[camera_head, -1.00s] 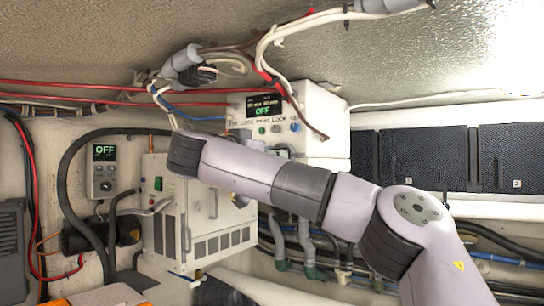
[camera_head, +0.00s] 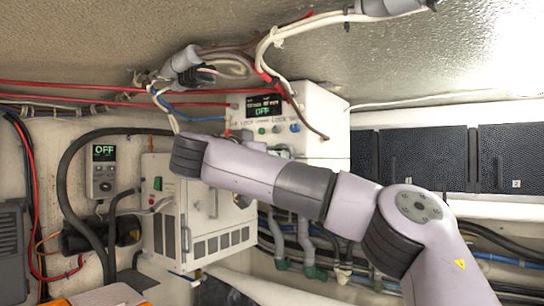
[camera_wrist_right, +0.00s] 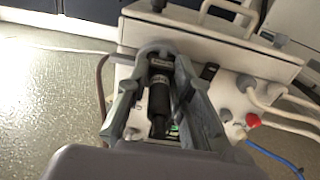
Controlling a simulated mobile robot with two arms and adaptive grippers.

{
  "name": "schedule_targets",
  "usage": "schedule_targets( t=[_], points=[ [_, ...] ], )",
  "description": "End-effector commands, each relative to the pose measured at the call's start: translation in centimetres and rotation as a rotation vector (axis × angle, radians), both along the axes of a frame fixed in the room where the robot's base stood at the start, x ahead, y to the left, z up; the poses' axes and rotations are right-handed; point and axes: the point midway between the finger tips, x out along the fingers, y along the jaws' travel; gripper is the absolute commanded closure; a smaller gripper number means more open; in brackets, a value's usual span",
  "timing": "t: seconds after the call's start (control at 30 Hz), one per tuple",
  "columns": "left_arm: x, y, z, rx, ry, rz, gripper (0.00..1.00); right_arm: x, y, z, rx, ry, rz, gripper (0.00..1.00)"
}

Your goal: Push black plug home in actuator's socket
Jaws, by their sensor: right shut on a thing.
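The black plug (camera_wrist_right: 160,98) is a dark cylinder with pale markings, seen in the wrist view. My right gripper (camera_wrist_right: 161,68) is shut on it, with a grey finger on either side. A grey rounded, arch-shaped part (camera_wrist_right: 158,46) sits at the plug's far end; I cannot tell if it is the actuator's socket or how far the plug is in. My left gripper is not in view.
A white box (camera_head: 318,118) with a display reading OFF stands behind my arm, and a vented white cabinet (camera_head: 213,220) below it. A grey cylindrical fitting (camera_head: 183,58) and white cables (camera_head: 300,28) hang under the ceiling. A red knob (camera_wrist_right: 253,120) shows in the wrist view.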

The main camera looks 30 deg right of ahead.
Motion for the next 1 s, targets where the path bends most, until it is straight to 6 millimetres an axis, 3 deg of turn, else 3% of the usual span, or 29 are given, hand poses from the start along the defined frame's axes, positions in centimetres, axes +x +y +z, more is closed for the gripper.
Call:
schedule_targets(
  t=[0.53, 0.57, 0.87, 1.0],
  points=[
    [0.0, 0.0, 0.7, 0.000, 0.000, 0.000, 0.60, 0.5, -1.4, 0.0, 0.001, 0.000, -0.002, 1.00],
    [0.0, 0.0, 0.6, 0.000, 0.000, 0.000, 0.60, 0.5, -1.3, 0.0, 0.000, 0.000, -0.001, 0.77],
    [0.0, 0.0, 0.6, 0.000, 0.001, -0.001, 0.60, 0.5, -1.3, 0.0, 0.001, 0.000, -0.003, 0.57],
    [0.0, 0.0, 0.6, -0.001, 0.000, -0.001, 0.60, 0.5, -1.4, 0.0, 0.002, 0.001, -0.004, 0.56]
  ],
)
